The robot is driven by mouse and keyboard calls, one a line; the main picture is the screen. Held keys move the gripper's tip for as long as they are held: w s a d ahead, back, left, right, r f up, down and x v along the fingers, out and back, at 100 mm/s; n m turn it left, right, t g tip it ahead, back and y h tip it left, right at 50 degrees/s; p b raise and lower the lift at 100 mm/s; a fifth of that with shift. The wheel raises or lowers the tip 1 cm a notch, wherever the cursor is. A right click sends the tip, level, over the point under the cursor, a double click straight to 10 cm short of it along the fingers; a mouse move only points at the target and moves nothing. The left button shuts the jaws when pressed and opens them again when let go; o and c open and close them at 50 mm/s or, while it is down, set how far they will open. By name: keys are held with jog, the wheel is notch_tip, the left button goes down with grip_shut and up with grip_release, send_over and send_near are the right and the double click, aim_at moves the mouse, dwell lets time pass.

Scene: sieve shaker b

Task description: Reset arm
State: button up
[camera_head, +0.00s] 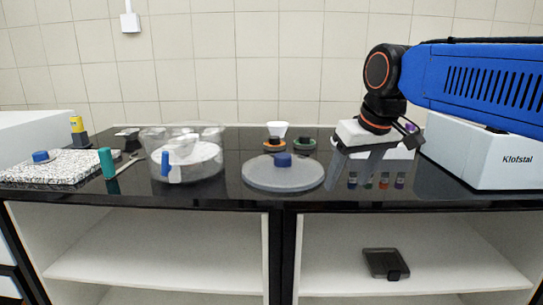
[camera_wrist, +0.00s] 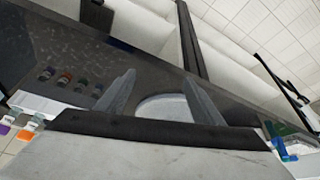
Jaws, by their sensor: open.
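My gripper (camera_head: 358,170) hangs at the end of my blue arm, above the right part of the black counter, with its fingers pointing down and to the left. Its two grey fingers also show apart in the wrist view (camera_wrist: 160,100), with nothing between them. It is open and empty. A round grey lid with a blue knob (camera_head: 284,174) lies on the counter to the left of my gripper, apart from it. The pale disc also shows partly behind the fingers in the wrist view (camera_wrist: 165,107).
A clear round container (camera_head: 190,160) stands left of the lid. A speckled slab (camera_head: 60,167) lies at far left. A white Klofstal box (camera_head: 490,150) stands at right. Several small coloured vials (camera_head: 368,181) are near my fingers. A dark object (camera_head: 386,263) lies on the lower shelf.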

jog(key=s+d+f+m, duration=0.1)
jog(key=s+d+f, duration=0.2)
jog(key=s+f, duration=0.3)
jog(key=s+d+f+m+h, duration=0.1)
jog(key=s+d+f, duration=0.3)
jog(key=s+f, duration=0.2)
jog(key=s+d+f+m, duration=0.1)
jog(key=s+d+f, duration=0.3)
jog(key=f, duration=0.6)
jog(key=s, duration=0.2)
jog(key=shift+s+d+m, duration=0.2)
jog(key=shift+s+m, duration=0.1)
jog(key=shift+s, duration=0.05)
